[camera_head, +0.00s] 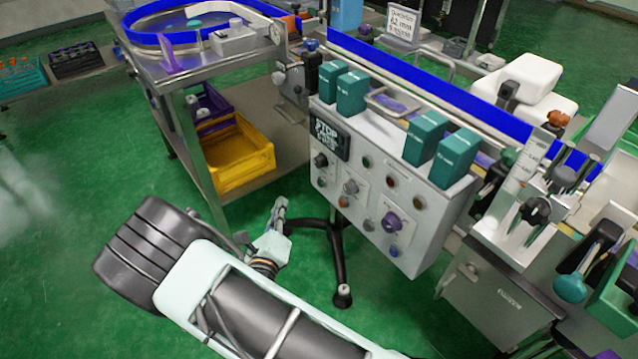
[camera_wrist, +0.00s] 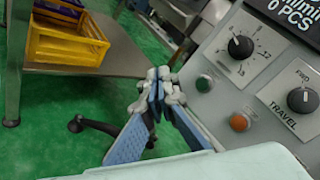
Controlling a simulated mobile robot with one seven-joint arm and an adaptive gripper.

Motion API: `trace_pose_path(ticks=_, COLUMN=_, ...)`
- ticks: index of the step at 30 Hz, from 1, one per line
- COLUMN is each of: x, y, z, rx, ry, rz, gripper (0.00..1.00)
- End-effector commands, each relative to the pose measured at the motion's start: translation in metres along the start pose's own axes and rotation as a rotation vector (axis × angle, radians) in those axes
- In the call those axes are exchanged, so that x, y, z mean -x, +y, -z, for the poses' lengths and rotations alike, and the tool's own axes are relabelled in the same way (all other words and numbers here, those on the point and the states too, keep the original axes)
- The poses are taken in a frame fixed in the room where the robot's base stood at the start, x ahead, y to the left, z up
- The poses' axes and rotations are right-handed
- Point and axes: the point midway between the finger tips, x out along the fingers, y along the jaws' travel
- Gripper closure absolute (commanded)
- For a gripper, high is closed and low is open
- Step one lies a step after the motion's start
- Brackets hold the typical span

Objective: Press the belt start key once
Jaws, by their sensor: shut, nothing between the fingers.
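The grey control panel (camera_head: 385,205) carries knobs and coloured buttons. In the wrist view, a green button (camera_wrist: 204,84) and an orange button (camera_wrist: 240,123) sit on the panel face, left of the knob marked TRAVEL (camera_wrist: 302,99). No label I can read marks any of them as the belt start key. My gripper (camera_head: 281,203) is in front of and to the left of the panel, apart from it. In the wrist view, the fingertips of my gripper (camera_wrist: 162,78) are together and empty, left of the green button.
A dark display (camera_head: 330,139) is at the panel's upper left. Teal boxes (camera_head: 352,92) stand on top of the panel. A steel table (camera_head: 195,75) with a yellow crate (camera_head: 238,157) beneath is to the left. A black stand leg (camera_head: 338,262) is below the panel.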

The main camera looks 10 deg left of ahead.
Motion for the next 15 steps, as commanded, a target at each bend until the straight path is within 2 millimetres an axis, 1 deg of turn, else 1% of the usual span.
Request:
trace_pose_path(ticks=5, x=-0.011, y=-0.008, z=0.009, rx=0.002, ry=0.001, rz=0.002, gripper=1.0)
trace_pose_path(ticks=15, x=-0.044, y=-0.033, z=0.033, rx=0.002, ry=0.002, rz=0.002, gripper=1.0)
